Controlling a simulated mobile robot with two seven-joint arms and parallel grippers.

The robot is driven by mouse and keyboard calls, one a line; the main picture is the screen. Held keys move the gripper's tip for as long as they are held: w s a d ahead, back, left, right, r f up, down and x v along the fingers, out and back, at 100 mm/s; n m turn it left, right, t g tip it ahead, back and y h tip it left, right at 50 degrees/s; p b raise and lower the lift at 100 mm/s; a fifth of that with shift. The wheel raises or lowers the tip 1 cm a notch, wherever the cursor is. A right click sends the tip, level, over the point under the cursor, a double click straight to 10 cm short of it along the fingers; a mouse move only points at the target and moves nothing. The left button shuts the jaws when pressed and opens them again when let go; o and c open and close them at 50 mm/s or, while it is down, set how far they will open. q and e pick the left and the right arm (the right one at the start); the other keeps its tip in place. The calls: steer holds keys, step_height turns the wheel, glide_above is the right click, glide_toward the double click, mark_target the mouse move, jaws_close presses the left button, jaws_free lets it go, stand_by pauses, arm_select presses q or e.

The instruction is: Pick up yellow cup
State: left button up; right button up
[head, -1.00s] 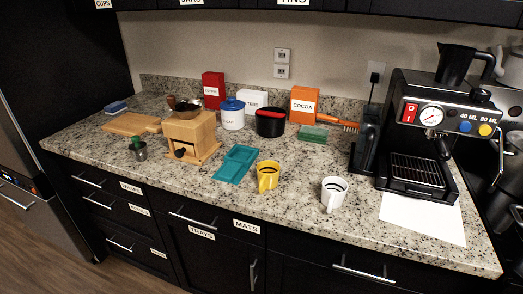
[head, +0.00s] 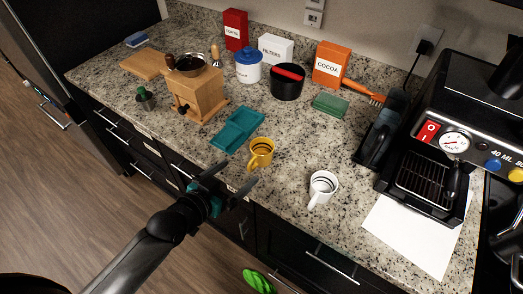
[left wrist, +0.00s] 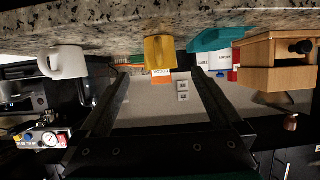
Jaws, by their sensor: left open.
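The yellow cup (head: 262,150) stands upright near the counter's front edge, its handle toward the front left. My left gripper (head: 238,174) is in front of the counter edge, open and empty, its fingertips pointing toward the cup without touching it. In the left wrist view, which is upside down, the yellow cup (left wrist: 160,52) appears just beyond the fingertips, between the two fingers of my left gripper (left wrist: 160,76). My right gripper is not in view.
A white cup (head: 322,187) stands right of the yellow cup. A teal tray (head: 237,130) lies close to its left, with a wooden grinder (head: 198,95) beyond. A black knock box (head: 287,85) is behind. The coffee machine (head: 440,165) stands right.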

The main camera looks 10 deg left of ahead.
mark_target(256, 159)
arm_select(q)
steer(key=x, duration=0.6)
steer(key=shift+w+d+f+b, duration=0.15)
steer(key=shift+w+b, duration=0.1)
steer(key=shift+b, duration=0.15)
steer(key=shift+w+d+f, duration=0.2)
steer(key=shift+w+f, duration=0.05)
steer(key=shift+w, duration=0.35)
steer(key=shift+b+x, duration=0.55)
steer(key=shift+x, duration=1.85)
steer(key=shift+c, duration=0.2)
steer(key=c, duration=1.3)
